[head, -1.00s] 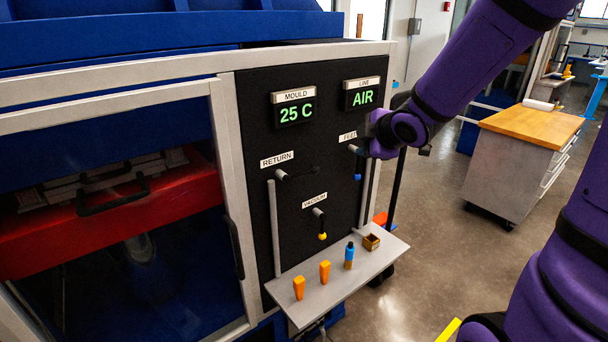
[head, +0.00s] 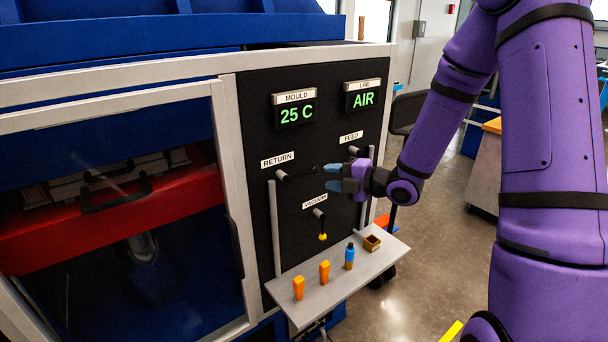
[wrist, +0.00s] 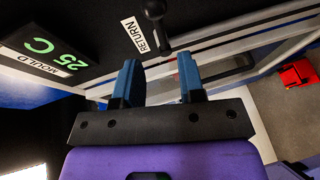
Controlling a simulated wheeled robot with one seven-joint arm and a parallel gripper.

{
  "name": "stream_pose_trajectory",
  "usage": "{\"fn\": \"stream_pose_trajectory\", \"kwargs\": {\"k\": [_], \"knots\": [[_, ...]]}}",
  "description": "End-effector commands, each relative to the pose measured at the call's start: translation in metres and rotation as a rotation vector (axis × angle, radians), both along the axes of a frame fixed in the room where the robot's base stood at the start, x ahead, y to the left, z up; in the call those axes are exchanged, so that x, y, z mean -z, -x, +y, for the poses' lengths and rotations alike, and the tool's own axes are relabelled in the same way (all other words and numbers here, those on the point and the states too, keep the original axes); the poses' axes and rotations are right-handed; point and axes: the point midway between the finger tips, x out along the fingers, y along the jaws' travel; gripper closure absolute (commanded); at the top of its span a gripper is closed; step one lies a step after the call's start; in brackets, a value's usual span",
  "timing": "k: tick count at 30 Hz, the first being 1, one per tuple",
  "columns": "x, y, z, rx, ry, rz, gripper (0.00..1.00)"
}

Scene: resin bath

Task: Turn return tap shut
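The return tap (head: 282,175) is a grey stub under the RETURN label on the black panel. Its thin dark lever points right, roughly level, with its end near my gripper. The tap also shows at the top edge of the wrist view (wrist: 156,12), beyond my fingertips. My gripper (head: 331,179) is in front of the panel, right of the return tap and apart from it. Its two blue fingers are spread with nothing between them, as the wrist view shows (wrist: 159,72).
The feed tap (head: 354,150) is close behind my gripper, its lower part hidden. The yellow-tipped vacuum tap (head: 321,226) hangs below. A grey shelf (head: 325,293) juts out underneath, bearing orange pieces, a blue bottle (head: 349,256) and a small box (head: 372,243).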

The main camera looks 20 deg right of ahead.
Motion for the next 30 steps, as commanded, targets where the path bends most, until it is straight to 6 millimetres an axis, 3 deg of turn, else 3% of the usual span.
{"fn": "stream_pose_trajectory", "kwargs": {"k": [9,15,28,30], "knots": [[0.010,-0.042,0.038,-0.002,0.000,0.002,0.64],[0.014,-0.059,0.052,0.001,-0.001,0.002,0.64],[0.016,-0.065,0.057,0.001,0.000,0.003,0.64],[0.016,-0.065,0.057,0.002,0.000,0.003,0.80]]}}
